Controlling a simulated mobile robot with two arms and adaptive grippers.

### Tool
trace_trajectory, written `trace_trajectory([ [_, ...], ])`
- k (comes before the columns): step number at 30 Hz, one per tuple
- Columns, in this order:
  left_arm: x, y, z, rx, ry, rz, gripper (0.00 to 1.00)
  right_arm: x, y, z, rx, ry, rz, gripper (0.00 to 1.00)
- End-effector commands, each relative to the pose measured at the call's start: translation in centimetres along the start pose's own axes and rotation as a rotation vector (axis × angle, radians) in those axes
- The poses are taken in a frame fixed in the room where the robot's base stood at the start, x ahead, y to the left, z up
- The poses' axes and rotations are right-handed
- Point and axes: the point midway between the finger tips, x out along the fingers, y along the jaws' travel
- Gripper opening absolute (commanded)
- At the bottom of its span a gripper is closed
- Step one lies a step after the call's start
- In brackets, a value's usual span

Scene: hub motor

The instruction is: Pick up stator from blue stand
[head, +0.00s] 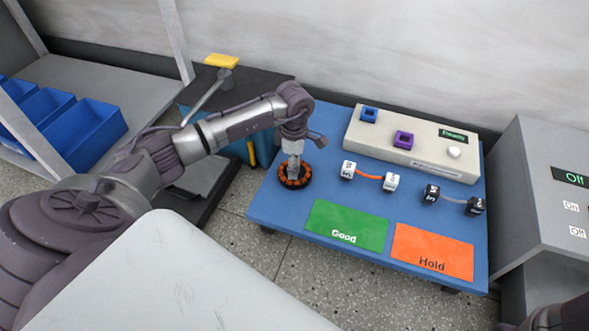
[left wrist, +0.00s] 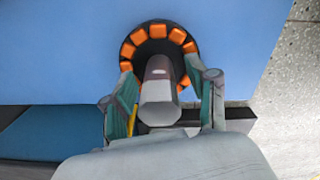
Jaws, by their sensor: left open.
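The stator (head: 296,184) is a dark ring with orange blocks around it. It lies on the left part of a blue tabletop (head: 345,187). In the left wrist view the stator (left wrist: 128,50) shows at the top centre. My left gripper (head: 293,170) points down over the stator's middle. Its fingers (left wrist: 160,80) are spread apart, on either side of a grey faceted post at the centre. The post hides part of the ring, and I cannot tell whether the fingers touch the stator.
A green "Good" mat (head: 340,218) and an orange "Hold" mat (head: 432,260) lie in front. White cubes on an orange cord (head: 369,177) and black cubes on a grey cord (head: 453,200) lie right of the stator. A beige box (head: 415,160) stands behind, a grey console (head: 535,215) right.

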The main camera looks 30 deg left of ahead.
Motion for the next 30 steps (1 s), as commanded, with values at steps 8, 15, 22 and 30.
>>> trace_trajectory([
  [8, 0.14, 0.05, 0.03, 0.0, -0.001, 0.001, 0.57, -0.12, -0.03, -0.03, 0.0, 0.0, 0.0, 0.39],
  [15, 0.14, 0.04, 0.03, 0.0, -0.001, 0.001, 0.17, -0.12, -0.04, -0.06, 0.0, 0.001, -0.001, 0.39],
  [22, 0.14, 0.05, 0.03, 0.0, -0.001, 0.001, 0.0, -0.12, -0.04, -0.07, 0.0, 0.001, -0.001, 0.39],
  [30, 0.0, 0.12, 0.06, 0.0, -0.003, 0.003, 0.0, -0.09, -0.04, -0.05, 0.0, 0.001, -0.001, 0.39],
])
